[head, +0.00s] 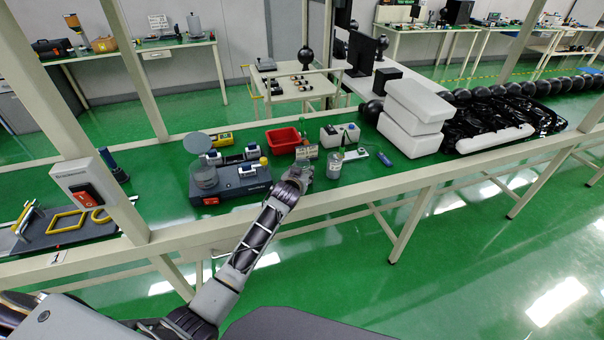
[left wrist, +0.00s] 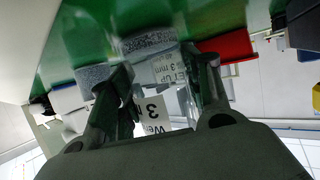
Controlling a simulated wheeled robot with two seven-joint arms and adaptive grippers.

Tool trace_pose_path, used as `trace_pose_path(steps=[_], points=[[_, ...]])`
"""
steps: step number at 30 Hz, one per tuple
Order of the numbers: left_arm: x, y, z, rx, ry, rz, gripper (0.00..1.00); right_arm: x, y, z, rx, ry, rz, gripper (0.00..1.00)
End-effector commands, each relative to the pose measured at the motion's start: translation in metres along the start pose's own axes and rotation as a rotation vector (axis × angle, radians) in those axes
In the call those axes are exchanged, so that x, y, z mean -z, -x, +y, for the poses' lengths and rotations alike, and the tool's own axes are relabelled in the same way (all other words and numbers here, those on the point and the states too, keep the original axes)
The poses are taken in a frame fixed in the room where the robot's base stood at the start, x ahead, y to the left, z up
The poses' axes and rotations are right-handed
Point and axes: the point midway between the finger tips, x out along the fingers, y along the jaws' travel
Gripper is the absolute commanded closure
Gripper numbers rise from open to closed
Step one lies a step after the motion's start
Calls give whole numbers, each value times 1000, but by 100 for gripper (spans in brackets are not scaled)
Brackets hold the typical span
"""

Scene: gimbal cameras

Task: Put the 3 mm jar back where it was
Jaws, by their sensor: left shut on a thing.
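My left gripper (head: 299,175) reaches over the front edge of the workbench, right of the blue-grey machine. In the head view the gripper largely hides this jar (head: 307,153). A second clear jar with grey contents (head: 335,166) stands just right of the gripper. I cannot tell whether the held jar touches the bench. My right gripper is out of view.
The blue-grey machine (head: 240,182) with a round clear vessel (head: 204,177) stands left of the gripper. A red tray (head: 283,141) lies behind. White foam blocks (head: 416,105) and a blue-handled tool (head: 385,159) are to the right. A frame post (head: 110,190) stands left.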

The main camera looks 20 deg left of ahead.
Motion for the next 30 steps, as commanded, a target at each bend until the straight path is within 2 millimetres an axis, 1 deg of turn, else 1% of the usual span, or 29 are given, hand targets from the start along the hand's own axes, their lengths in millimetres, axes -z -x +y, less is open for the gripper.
trace_pose_path(steps=[4, 5, 9, 23, 30], points=[[-1, -1, 0, 0, 0, 2, 86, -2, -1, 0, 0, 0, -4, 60], [-2, -1, 0, 0, 0, 0, 48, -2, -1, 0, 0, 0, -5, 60], [-2, -1, 0, 0, 0, 0, 30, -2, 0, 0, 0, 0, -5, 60], [1, 1, 0, 0, -1, 1, 30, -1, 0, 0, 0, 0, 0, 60], [0, 13, 0, 0, 0, 0, 30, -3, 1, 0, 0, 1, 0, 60]])
